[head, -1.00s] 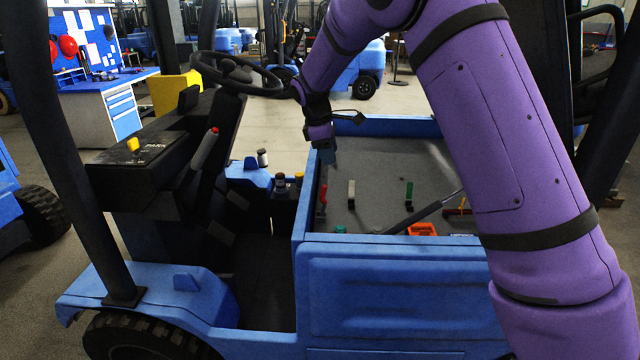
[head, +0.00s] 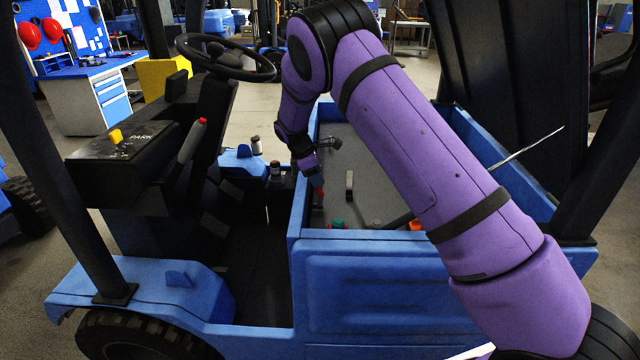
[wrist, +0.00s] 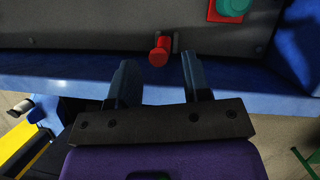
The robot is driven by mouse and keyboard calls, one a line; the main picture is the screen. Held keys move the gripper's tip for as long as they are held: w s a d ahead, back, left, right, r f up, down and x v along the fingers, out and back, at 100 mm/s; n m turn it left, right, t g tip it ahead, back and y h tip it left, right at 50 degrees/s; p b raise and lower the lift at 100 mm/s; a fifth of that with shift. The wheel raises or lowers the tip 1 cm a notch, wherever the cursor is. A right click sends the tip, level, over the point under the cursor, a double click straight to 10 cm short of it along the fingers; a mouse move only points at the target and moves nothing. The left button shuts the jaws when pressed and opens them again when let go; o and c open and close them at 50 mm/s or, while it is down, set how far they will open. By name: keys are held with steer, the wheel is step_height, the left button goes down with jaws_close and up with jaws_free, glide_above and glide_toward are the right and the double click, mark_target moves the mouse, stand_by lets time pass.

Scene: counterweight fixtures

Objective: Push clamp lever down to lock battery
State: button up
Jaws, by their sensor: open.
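A red-tipped lever (wrist: 159,50) sits against the grey panel near the blue wall in the wrist view. In the head view its red part (head: 318,187) shows just under my gripper (head: 316,178). In the wrist view my gripper (wrist: 157,78) is open, and the red tip lies just beyond the fingertips, between their lines. Nothing is held. I cannot tell whether a finger touches the lever. No battery can be made out clearly; the grey surface (head: 365,205) inside the blue truck body may be its top.
The blue body wall (head: 298,215) runs close beside my gripper. A pale upright lever (head: 349,183) stands to the right. A green knob (head: 338,224) and an orange piece (head: 415,225) lie near the front wall. The green knob on a red base also shows in the wrist view (wrist: 234,8).

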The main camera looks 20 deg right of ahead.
mark_target(320, 189)
steer(key=shift+x, duration=1.65)
jaws_close()
